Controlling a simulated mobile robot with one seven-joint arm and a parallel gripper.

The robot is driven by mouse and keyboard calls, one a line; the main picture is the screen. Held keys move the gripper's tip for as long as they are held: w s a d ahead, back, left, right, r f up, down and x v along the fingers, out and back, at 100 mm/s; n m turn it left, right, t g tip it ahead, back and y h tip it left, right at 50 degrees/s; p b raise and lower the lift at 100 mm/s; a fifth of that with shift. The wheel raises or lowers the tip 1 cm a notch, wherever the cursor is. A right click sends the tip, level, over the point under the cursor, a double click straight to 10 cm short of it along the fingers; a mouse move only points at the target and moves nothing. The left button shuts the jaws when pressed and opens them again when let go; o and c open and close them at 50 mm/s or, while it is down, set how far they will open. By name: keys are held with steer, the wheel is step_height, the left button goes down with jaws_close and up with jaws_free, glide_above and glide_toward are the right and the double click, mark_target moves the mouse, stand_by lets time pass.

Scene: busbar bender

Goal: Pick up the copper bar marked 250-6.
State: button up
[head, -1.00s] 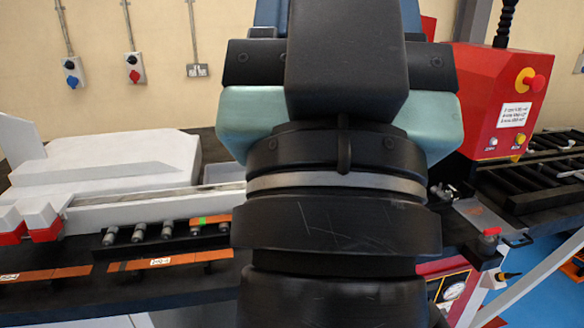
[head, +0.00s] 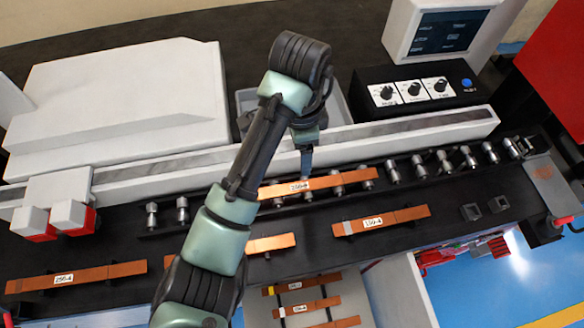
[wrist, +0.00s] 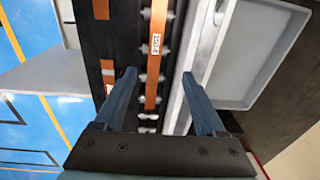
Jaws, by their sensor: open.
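A copper bar (head: 335,181) with a white label lies along the roller row, partly behind my arm. Its label looks like 250-6, but the print is too small to be sure. In the wrist view this bar (wrist: 153,88) runs lengthwise between my open fingers, with its label ahead of the tips. My gripper (wrist: 158,74) is open and empty, with one finger on each side of the bar. In the head view my gripper (head: 306,150) is over the back edge of the rollers. The height of the fingers above the bar is unclear.
Other copper bars lie in front: one at left (head: 110,271), one partly hidden by my arm (head: 272,243), one at right (head: 408,214). More bars lie on a lower grey surface (head: 262,312). A grey tray (head: 246,98) and a white rail (head: 420,124) are behind the rollers.

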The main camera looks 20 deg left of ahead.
steer(key=g+b, duration=0.1)
steer(key=b, duration=0.5)
glide_above(291, 188)
steer(key=d, duration=0.1)
steer(key=f, duration=0.7)
steer(key=shift+s+f, duration=0.15)
steer(key=shift+s, duration=0.15)
steer(key=shift+a+f+b, duration=0.15)
steer(key=shift+f+b, duration=0.3)
steer(key=shift+f, duration=0.3)
steer(key=shift+w+a+f+b, duration=0.1)
steer(key=shift+a+f+b, duration=0.05)
steer(key=shift+f, duration=1)
steer(key=shift+w+a+f+b, duration=0.1)
steer(key=shift+a+f+b, duration=0.05)
steer(key=shift+f, duration=0.95)
steer(key=shift+c, duration=0.3)
jaws_close()
steer(key=shift+w+r, duration=0.1)
